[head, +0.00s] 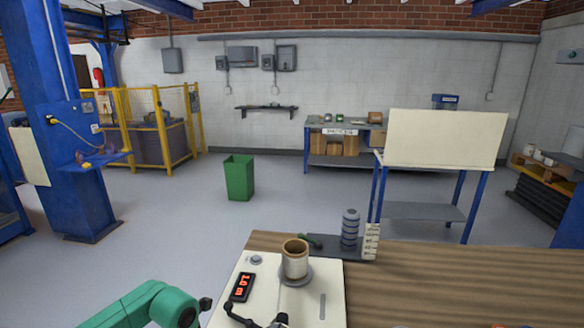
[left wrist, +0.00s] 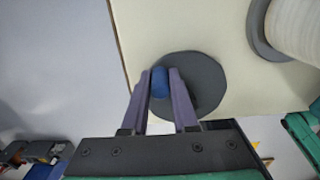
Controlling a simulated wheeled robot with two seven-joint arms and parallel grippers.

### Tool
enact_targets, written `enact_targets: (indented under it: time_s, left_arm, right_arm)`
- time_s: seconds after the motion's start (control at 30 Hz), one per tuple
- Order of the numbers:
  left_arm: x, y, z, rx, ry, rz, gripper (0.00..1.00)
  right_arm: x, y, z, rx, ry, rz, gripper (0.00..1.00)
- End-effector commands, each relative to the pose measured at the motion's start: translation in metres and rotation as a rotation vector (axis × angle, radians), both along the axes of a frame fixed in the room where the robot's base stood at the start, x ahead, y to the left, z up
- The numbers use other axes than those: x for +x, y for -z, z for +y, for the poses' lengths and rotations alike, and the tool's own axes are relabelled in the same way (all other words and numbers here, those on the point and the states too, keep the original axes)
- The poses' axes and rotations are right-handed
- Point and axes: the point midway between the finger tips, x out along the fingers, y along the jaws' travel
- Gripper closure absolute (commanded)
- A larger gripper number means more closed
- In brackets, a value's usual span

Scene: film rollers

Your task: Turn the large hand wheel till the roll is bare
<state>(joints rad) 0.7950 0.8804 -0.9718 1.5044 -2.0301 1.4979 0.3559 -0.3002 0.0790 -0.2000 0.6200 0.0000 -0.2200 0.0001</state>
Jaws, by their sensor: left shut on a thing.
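The roll (head: 295,262) stands upright on a grey round base on the cream panel (head: 333,290). Its side is pale and a brown core shows at its top; its pale side also shows in the left wrist view (left wrist: 300,25). The large hand wheel (left wrist: 208,78) is a dark grey disc beside the roll, with a blue knob (left wrist: 159,82). My left gripper (left wrist: 165,85) is shut on the blue knob, its two fingers on either side. In the head view only my green left arm shows clearly; I cannot make out the wheel there. My right gripper is not in view.
A red-digit display (head: 241,288) and a small round knob (head: 257,260) sit on the panel. A stack of grey rings (head: 349,228) and a green item (head: 311,241) stand on a dark tray behind. The wooden table (head: 450,285) is mostly clear at right.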

Motion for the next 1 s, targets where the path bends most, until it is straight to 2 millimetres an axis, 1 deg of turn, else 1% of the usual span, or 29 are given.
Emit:
enact_targets:
  time_s: [0.3, 0.57, 0.87, 1.0]
  left_arm:
    - [-0.001, 0.000, 0.001, 0.000, 0.000, 0.000, 1.00]
    - [-0.016, -0.001, 0.016, 0.005, -0.001, 0.004, 1.00]
    - [-0.016, 0.000, 0.016, 0.001, 0.000, 0.002, 1.00]
    - [-0.024, -0.002, 0.020, 0.002, -0.001, 0.002, 1.00]
  right_arm:
    - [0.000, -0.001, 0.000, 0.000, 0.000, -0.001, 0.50]
    - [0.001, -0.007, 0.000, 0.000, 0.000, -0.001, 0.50]
    - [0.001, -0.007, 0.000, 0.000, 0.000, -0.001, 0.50]
    - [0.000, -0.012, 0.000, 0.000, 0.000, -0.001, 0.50]
